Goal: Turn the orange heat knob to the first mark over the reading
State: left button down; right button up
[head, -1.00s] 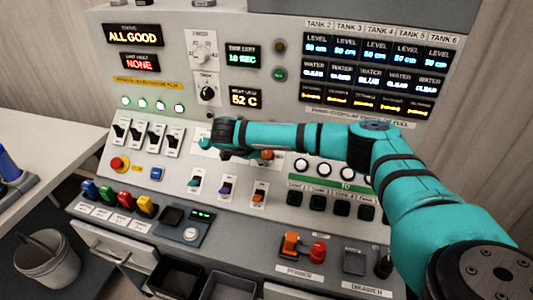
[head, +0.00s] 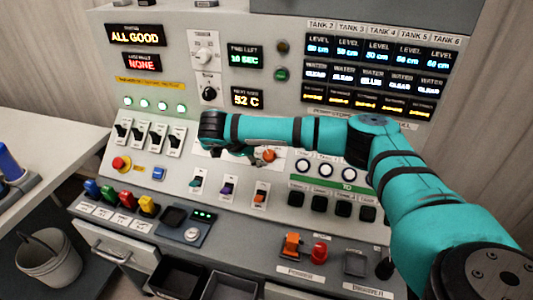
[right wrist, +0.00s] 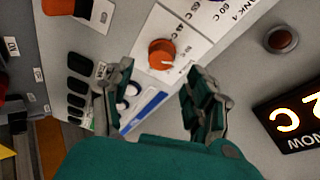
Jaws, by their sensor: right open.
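The orange heat knob (head: 268,155) is on the sloped console panel, partly beside my right arm in the head view. In the right wrist view the orange knob (right wrist: 162,53) sits on a white plate with small printed temperature marks, one looking like 65 C; its pointer direction is unclear. The reading display (head: 247,97) shows 52 C; it also appears, cut off, in the right wrist view (right wrist: 290,118). My right gripper (right wrist: 155,85) is open and empty, its fingers apart, with the knob ahead between and beyond them. In the head view my forearm mostly hides it. My left gripper is out of view.
Three coloured toggle switches, including an orange one (head: 260,197), stand below the knob. Round white buttons (head: 325,170) and black buttons (head: 331,202) are to its right. A red emergency button (head: 120,163) is at the left. A dark red lamp (right wrist: 281,40) is near the display.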

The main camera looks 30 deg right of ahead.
jog(key=v, duration=0.7)
jog(key=shift+s+a, duration=0.1)
jog(key=shift+a, duration=0.05)
